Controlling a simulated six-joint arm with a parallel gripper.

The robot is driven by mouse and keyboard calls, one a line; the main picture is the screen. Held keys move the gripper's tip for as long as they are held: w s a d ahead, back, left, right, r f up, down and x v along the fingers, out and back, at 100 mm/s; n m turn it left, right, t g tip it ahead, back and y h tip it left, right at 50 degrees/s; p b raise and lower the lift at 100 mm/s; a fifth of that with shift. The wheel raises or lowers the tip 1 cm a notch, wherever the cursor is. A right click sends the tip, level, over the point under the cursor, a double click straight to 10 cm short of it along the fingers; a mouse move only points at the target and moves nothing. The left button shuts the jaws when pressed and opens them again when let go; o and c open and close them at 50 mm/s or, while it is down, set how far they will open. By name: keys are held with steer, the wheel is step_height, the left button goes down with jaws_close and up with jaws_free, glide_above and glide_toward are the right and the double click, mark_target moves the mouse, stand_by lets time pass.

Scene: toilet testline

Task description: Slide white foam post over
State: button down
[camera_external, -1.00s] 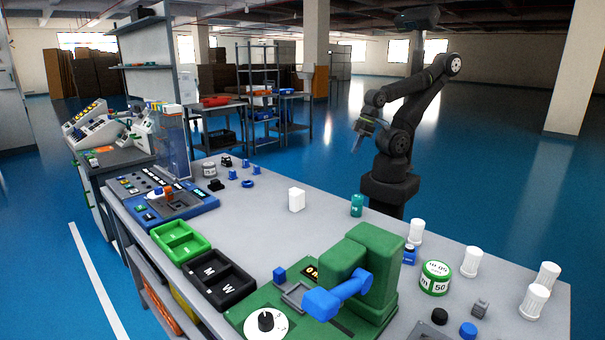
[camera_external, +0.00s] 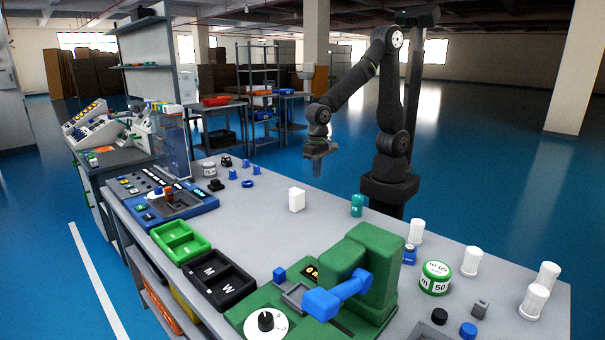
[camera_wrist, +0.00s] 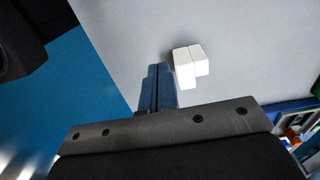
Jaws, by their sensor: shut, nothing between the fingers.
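The white foam post (camera_external: 296,199) is a small upright white block on the grey table, near its back edge at mid-length. In the wrist view the white post (camera_wrist: 188,66) shows just beyond and to the right of my fingertips, apart from them. My gripper (camera_external: 317,172) hangs pointing down past the back edge of the table, above and to the right of the post in the external view. Its fingers (camera_wrist: 157,80) are together with nothing between them.
A teal cylinder (camera_external: 357,205) stands right of the post. The green machine with a blue lever (camera_external: 338,296) is in front. Green (camera_external: 180,241) and black (camera_external: 218,277) trays lie at the left. Small blue parts (camera_external: 232,174) sit farther back. The table around the post is clear.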

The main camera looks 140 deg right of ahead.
steer(key=w+f, duration=0.1)
steer(key=f, duration=0.2)
steer(key=w+f, duration=0.1)
steer(key=f, duration=0.3)
steer(key=w+a+f, duration=0.1)
steer(key=w+f, duration=0.1)
steer(key=f, duration=0.2)
steer(key=shift+w, duration=0.1)
steer(key=d, duration=0.2)
steer(key=shift+d+f, duration=0.3)
steer(key=shift+d, duration=0.65)
steer(key=shift+d, duration=0.1)
steer(key=d, duration=2)
steer(key=shift+d, duration=0.15)
